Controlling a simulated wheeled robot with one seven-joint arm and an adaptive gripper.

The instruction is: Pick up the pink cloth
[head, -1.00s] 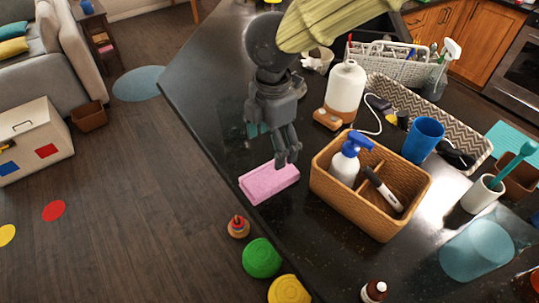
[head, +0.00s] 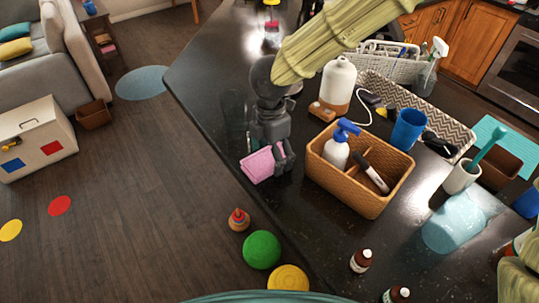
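The pink cloth (head: 258,165) lies on the dark counter near its left edge, left of the wicker caddy. My gripper (head: 283,163) points down at the cloth's right end. Its fingers look close together and overlap that end of the cloth. The fingers hide part of the cloth, and I cannot tell whether they pinch it or only touch it. The cloth does not look clearly raised off the counter.
The wicker caddy (head: 340,190) with a blue-topped pump bottle (head: 338,150) stands close on the right. A large white bottle (head: 337,85) is behind it. A blue cup (head: 408,130) stands beyond. The counter edge drops to the floor on the left.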

